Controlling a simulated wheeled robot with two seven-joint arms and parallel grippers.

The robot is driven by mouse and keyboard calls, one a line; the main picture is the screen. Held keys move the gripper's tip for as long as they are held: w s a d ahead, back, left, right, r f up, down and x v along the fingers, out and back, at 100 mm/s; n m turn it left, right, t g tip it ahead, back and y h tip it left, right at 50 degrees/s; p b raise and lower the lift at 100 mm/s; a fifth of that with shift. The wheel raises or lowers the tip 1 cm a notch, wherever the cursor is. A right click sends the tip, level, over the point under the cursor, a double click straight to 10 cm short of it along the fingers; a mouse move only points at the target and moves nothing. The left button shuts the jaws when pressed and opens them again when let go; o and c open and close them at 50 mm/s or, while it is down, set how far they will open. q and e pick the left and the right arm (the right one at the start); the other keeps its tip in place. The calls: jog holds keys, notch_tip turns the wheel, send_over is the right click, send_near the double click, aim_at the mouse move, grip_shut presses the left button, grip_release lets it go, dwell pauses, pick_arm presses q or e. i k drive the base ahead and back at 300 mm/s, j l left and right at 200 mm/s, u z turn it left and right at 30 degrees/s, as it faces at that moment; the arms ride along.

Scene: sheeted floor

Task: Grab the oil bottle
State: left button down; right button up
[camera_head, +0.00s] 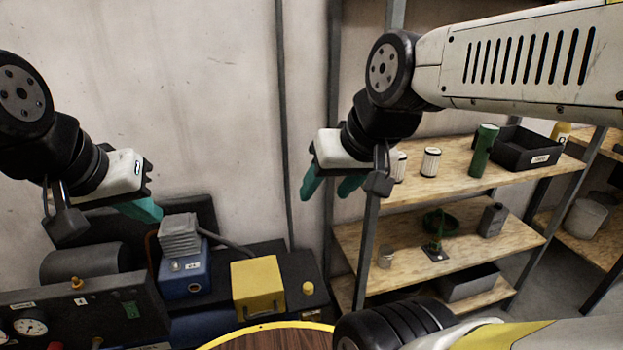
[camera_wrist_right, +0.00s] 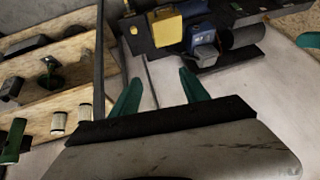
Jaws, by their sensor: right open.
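I cannot tell for sure which container is the oil bottle. A dark grey bottle (camera_head: 493,220) stands upright on the middle shelf, and a yellow bottle (camera_head: 561,132) is partly hidden behind the black bin on the upper shelf. A dark shape that looks like the grey bottle (camera_wrist_right: 12,88) shows at the left of the right wrist view. My right gripper (camera_head: 326,196) is open and empty, left of the shelf and away from both bottles; its spread teal fingers (camera_wrist_right: 160,76) show in the wrist view. My left gripper (camera_head: 143,209) is at the far left, with one finger visible.
The wooden shelf rack (camera_head: 455,165) has metal posts. A yellow box (camera_head: 258,287) and blue machine (camera_head: 186,274) stand lower left. A round wooden top (camera_head: 270,339) is in front.

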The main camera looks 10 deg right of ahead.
aim_at(559, 136)
jog(key=z, duration=2.05)
jog(key=i+l+u, duration=0.5)
jog(key=i+l, duration=0.4)
jog(key=i, duration=0.4)
jog(key=i+l+u, duration=0.5)
jog(key=i+l, duration=0.65)
jog(key=l, duration=0.2)
